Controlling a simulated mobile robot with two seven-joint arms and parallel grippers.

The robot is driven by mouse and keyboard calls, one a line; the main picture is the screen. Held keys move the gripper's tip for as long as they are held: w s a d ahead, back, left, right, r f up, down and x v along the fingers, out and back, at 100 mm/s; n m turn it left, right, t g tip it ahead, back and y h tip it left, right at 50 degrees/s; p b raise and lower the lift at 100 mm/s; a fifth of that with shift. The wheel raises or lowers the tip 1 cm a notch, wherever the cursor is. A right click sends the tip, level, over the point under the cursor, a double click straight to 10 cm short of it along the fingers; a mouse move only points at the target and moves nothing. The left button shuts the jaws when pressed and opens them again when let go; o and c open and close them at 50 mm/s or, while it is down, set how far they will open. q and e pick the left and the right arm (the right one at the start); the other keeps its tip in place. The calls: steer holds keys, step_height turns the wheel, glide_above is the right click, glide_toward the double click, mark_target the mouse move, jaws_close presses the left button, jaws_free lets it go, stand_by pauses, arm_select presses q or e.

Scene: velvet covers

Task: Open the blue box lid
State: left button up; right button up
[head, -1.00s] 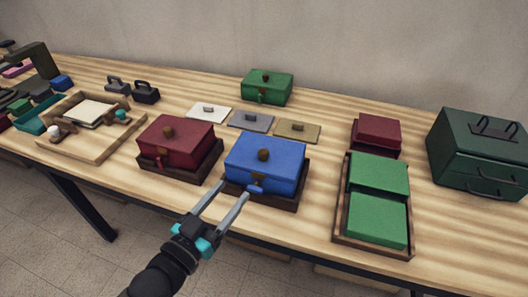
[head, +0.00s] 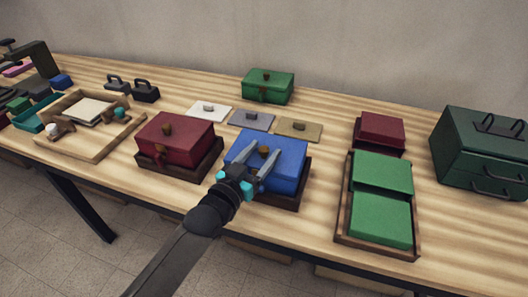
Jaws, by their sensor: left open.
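The blue box (head: 290,180) sits on a dark brown base near the table's front edge, in the middle of the head view. Its lid (head: 284,142) is down, with a small brown knob (head: 264,151) on top. My left gripper (head: 264,158) is open over the front part of the lid, its two fingers pointing at the knob, one on each side of it in the picture. I cannot tell whether the fingers touch the knob. The gripper body hides the front of the box and its latch. My right gripper is not in view.
A red box (head: 176,137) stands close on the left, and a green box (head: 268,86) stands behind. Flat white, grey and tan plates (head: 298,128) lie behind the blue box. A tray with green blocks (head: 380,175) is on the right, with bare wood between.

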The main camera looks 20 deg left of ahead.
arm_select(q)
steer(key=shift+w+d, duration=0.15)
steer(key=shift+w, duration=0.4)
steer(key=shift+c, duration=0.3)
jaws_close()
stand_by(0.8)
